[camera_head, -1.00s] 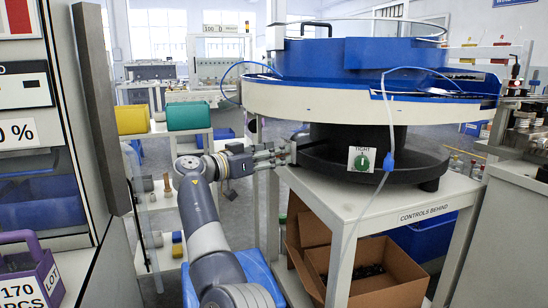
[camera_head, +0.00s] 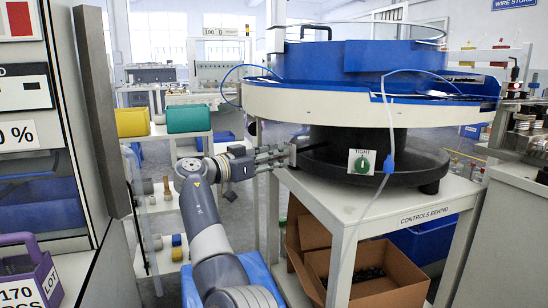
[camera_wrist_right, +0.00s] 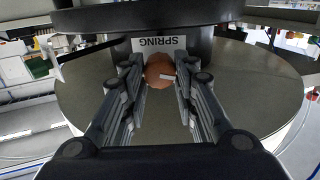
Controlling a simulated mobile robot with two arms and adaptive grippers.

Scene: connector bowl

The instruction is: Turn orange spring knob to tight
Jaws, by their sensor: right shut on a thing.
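The orange spring knob (camera_wrist_right: 160,72) sits under a white SPRING label (camera_wrist_right: 160,43), which reads upside down in the right wrist view. A short white mark on the knob lies nearly level, toward the right. My right gripper (camera_wrist_right: 156,84) has its fingers on both sides of the knob and is shut on it. In the head view my right gripper (camera_head: 285,153) reaches to the left side of the bowl feeder's black base (camera_head: 335,172); the orange knob is hidden there. My left gripper is not in view.
A white stand (camera_head: 375,212) carries the feeder, with cardboard boxes (camera_head: 365,270) below. A thin cable hangs in front.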

